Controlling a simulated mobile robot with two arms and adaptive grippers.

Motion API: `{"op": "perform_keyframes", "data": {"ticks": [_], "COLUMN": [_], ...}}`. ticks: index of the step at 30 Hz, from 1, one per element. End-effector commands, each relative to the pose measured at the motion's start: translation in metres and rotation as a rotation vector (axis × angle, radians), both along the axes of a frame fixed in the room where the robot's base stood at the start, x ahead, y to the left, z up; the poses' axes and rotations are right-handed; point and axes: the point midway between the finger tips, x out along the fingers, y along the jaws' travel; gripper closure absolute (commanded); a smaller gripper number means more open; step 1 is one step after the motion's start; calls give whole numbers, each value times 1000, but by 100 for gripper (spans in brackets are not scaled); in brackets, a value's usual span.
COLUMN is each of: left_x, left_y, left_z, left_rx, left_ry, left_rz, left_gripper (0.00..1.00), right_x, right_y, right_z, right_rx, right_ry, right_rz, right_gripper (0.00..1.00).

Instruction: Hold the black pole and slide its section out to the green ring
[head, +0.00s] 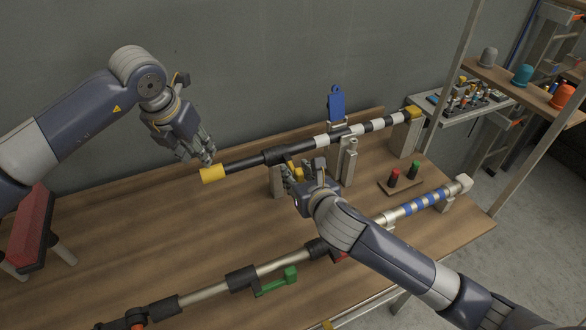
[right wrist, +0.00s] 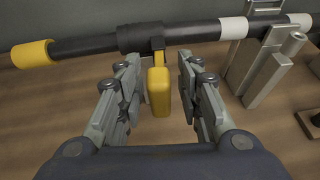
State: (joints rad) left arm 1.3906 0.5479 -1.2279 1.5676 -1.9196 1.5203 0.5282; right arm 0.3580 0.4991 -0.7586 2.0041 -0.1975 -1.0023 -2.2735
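The black pole (head: 242,164) lies across supports at the back of the table. It has a yellow end (head: 212,173) at left, white bands to the right, and a black collar with a yellow handle (right wrist: 158,90) hanging below it. My right gripper (head: 300,174) is open at the collar; in the right wrist view the handle stands between its fingers, with gaps on both sides. My left gripper (head: 204,156) hangs just above and behind the yellow end; its finger opening is unclear, and I cannot tell whether it touches. I make out no green ring on the pole.
A silver pole with blue bands (head: 425,203) and a green lever (head: 278,282) lies along the front. A small board with red (head: 394,178) and green (head: 414,170) pegs sits at right. A blue tag (head: 336,103) rises behind the pole.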

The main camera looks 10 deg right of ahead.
Motion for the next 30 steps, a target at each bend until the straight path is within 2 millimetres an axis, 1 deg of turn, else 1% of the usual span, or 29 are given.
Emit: {"op": "perform_keyframes", "data": {"ticks": [1,3,9,14,21,22,23,24,26,27,30], "left_x": [0,0,0,0,0,0,0,0,0,0,0], "left_y": [0,0,0,0,0,0,0,0,0,0,0], "left_z": [0,0,0,0,0,0,0,0,0,0,0], "left_rx": [0,0,0,0,0,0,0,0,0,0,0], "left_ry": [0,0,0,0,0,0,0,0,0,0,0], "left_rz": [0,0,0,0,0,0,0,0,0,0,0], "left_gripper": [67,67,67,67,67,67,67,67,67,67,67], "right_x": [8,17,35,41,41,41,41,41,41,41,41], "right_y": [2,3,6,7,7,7,7,7,7,7,7], "right_z": [-3,-7,-15,-17,-17,-17,-17,-17,-17,-17,-18], "right_rx": [1,3,2,2,2,2,2,2,2,2,2], "right_ry": [1,1,1,0,0,0,0,0,0,0,1], "right_rz": [-2,-1,-1,0,0,0,0,0,0,0,0], "right_gripper": [67,67,67,67,67,69,76,85,98,100,100]}}
